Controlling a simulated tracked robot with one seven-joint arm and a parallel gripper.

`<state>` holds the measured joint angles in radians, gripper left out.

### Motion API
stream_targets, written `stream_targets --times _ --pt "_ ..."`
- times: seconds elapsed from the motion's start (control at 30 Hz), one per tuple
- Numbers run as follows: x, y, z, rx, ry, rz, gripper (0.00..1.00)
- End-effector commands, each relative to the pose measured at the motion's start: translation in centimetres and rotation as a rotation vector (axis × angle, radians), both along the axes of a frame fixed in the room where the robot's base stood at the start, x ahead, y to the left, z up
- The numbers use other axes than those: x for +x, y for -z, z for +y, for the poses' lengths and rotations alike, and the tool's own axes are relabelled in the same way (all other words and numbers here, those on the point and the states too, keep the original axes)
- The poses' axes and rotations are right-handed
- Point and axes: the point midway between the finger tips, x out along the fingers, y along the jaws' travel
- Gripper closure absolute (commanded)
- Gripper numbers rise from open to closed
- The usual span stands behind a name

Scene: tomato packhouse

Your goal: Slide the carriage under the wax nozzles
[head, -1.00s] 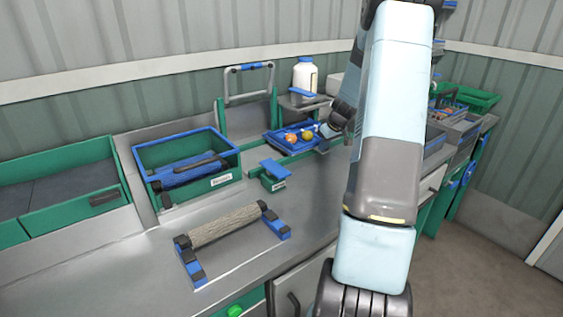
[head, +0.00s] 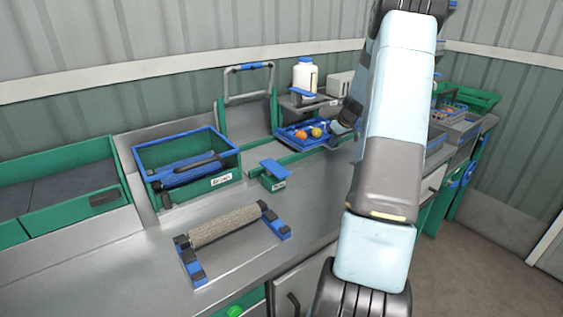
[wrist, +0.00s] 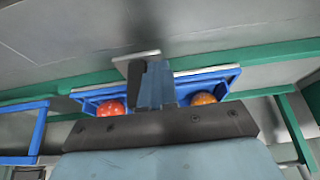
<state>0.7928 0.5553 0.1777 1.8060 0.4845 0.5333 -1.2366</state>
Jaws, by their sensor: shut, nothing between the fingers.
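The carriage is a blue tray (head: 290,143) on a green rail (head: 300,155), holding red and orange tomatoes (head: 301,134). It stands below and in front of the grey nozzle shelf (head: 318,101), which carries a white bottle (head: 305,74). The nozzles are too small to make out. My gripper (head: 338,141) is at the tray's right end in the head view, partly hidden by my arm. In the wrist view my gripper (wrist: 156,82) is shut and empty, next to a dark upright piece with a pale top (wrist: 137,57); I cannot tell if they touch. The tray (wrist: 88,97) shows behind.
A blue-and-green crate (head: 190,160) stands left of the rail. A green block with a blue top (head: 272,176) lies near the rail's left end. A roller in blue brackets (head: 225,226) is in front. The steel counter between is clear.

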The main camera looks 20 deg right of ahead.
Motion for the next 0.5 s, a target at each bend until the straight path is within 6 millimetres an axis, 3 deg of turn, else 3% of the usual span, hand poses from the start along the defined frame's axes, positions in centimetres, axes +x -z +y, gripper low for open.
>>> stream_targets --times 0.5 --pt "0.14 0.01 -0.73 0.000 0.000 0.000 1.00"
